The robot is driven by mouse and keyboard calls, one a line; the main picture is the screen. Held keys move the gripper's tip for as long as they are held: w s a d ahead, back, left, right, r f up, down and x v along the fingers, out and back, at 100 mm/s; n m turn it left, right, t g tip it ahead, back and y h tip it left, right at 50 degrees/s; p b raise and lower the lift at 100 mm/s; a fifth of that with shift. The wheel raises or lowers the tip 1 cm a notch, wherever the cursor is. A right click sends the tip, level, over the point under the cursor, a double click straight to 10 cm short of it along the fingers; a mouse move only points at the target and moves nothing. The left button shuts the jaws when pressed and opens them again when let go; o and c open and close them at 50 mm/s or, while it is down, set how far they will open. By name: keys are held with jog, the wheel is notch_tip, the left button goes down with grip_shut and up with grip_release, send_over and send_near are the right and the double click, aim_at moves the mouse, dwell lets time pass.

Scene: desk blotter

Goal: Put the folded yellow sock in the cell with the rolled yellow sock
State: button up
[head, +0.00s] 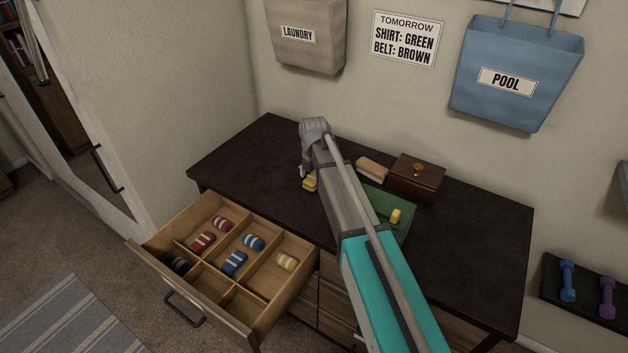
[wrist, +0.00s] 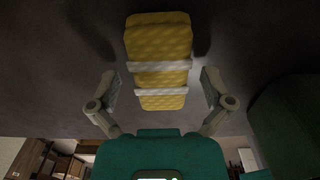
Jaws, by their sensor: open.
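The folded yellow sock (head: 310,182), with white bands, lies on the dark desk top, partly hidden by my gripper (head: 307,170). In the wrist view the sock (wrist: 160,45) is upright in the picture, its near end between my two open fingers (wrist: 160,82). Gaps show on both sides, so the fingers do not grip it. The rolled yellow sock (head: 287,262) with white bands lies in the right cell of the open drawer (head: 271,292).
Other cells hold red socks (head: 203,242), blue socks (head: 235,263) and a dark sock (head: 179,263). A green blotter (head: 391,203) bears a small yellow object (head: 395,216). A wooden box (head: 416,180) and a tan block (head: 372,168) stand behind. The desk's left part is clear.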

jog(key=c, duration=1)
jog(key=shift+c, duration=0.2)
jog(key=shift+r, duration=0.1)
notch_tip(320, 180, up, 3)
jog(key=p, duration=0.2)
jog(key=shift+f+p, duration=0.2)
jog(key=shift+p, duration=0.2)
jog(key=s+d+r+p, duration=0.4)
jog(key=s+r+p, duration=0.6)
jog(key=s, duration=0.3)
jog(key=shift+s, duration=0.2)
jog(key=shift+r, duration=0.1)
